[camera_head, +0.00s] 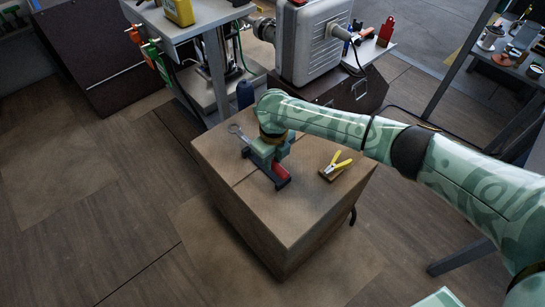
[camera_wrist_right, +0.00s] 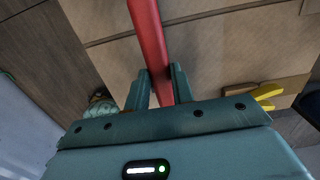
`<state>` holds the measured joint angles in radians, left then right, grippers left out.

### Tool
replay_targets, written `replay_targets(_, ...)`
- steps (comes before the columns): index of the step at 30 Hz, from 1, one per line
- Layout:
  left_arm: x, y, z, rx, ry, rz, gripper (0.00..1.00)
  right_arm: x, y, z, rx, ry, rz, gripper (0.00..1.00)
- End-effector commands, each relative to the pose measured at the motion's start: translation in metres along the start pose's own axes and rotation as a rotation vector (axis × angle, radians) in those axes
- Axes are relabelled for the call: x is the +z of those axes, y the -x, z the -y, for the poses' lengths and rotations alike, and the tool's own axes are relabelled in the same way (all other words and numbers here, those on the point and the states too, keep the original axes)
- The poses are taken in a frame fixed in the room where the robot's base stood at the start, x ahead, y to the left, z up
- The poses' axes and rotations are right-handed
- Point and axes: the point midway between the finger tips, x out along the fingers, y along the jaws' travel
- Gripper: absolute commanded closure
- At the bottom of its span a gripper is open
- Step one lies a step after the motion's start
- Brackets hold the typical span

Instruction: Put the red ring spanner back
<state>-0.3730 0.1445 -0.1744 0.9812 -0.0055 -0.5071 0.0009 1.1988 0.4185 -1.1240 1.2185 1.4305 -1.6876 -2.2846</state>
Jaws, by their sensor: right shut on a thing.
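The red ring spanner shows as a red bar (camera_wrist_right: 150,38) in the right wrist view, running up from between my fingers. In the head view a red part (camera_head: 282,171) sticks out on the near side of my right gripper (camera_head: 267,160). A grey ring end (camera_head: 235,130) shows on the far left side, roughly in line with it. My right gripper, also in its wrist view (camera_wrist_right: 161,82), is shut on the red bar, over the brown box top (camera_head: 315,205). The middle of the spanner is hidden by the gripper. My left gripper is out of view.
Yellow-handled pliers (camera_head: 336,164) lie on the box top, right of my gripper. A grey stand (camera_head: 205,22) with hanging tools is behind, next to a grey ribbed unit (camera_head: 312,45). A shelf with jars (camera_head: 515,55) is at the far right. The floor at left is clear.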

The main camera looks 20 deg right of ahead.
Motion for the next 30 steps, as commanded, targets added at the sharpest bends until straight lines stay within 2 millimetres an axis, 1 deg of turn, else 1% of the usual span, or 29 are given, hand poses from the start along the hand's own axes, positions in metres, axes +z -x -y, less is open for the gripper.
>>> replay_targets(8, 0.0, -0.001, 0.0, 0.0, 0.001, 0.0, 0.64, 0.0, -0.001, 0.0, 0.0, 0.0, 0.0, 1.0)
replay_targets(30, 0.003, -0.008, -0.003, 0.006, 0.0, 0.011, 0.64, -0.001, -0.019, 0.0, 0.0, 0.001, -0.001, 1.0)
